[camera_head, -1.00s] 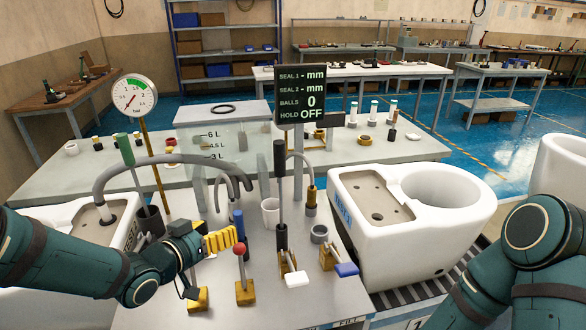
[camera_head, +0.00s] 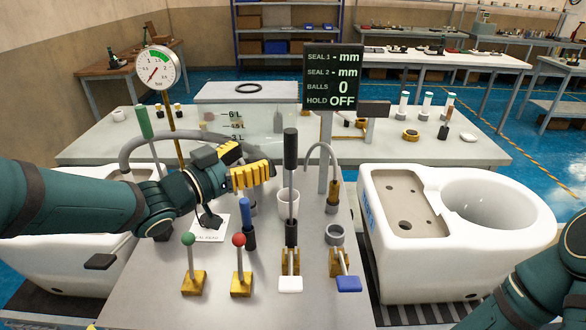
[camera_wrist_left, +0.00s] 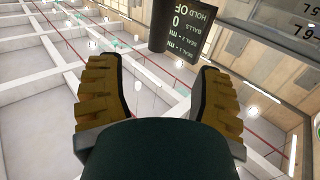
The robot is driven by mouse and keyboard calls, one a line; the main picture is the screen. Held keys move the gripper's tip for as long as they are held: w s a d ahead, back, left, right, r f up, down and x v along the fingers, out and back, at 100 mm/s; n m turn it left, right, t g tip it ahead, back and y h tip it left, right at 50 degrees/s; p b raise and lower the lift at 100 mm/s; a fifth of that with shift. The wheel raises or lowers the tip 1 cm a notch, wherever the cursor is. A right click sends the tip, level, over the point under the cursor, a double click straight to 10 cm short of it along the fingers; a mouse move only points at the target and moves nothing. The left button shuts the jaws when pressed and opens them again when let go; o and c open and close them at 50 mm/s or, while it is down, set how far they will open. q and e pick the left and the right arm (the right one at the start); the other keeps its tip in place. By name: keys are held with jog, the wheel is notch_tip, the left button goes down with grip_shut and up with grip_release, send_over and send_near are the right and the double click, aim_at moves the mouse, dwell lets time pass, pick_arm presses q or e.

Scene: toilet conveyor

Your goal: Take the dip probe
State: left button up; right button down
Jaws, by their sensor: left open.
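A thin upright rod with a long black handle (camera_head: 290,150), which looks like the dip probe, stands in a black holder (camera_head: 291,233) on the grey bench. My left gripper (camera_head: 262,163) is open just left of the rod, its yellow fingers pointing towards it at about the height of the handle's lower end. In the left wrist view, the dark handle (camera_wrist_left: 161,25) shows beyond the gap between the open fingers (camera_wrist_left: 160,85), not between them. My right arm shows at the lower right; its gripper is out of the picture.
Levers with green, red, white and blue ends stand at the bench front. A blue-handled tool (camera_head: 247,215), a white cup (camera_head: 289,202) and a curved spout (camera_head: 331,160) stand near the rod. The display (camera_head: 331,76) rises behind. A white toilet (camera_head: 450,235) is at right.

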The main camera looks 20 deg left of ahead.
aim_at(286, 142)
pick_arm(q)
jog(key=b+x, duration=0.1)
jog(key=x, duration=1)
jog(key=shift+f, duration=0.1)
jog(key=shift+s, duration=0.1)
grip_shut()
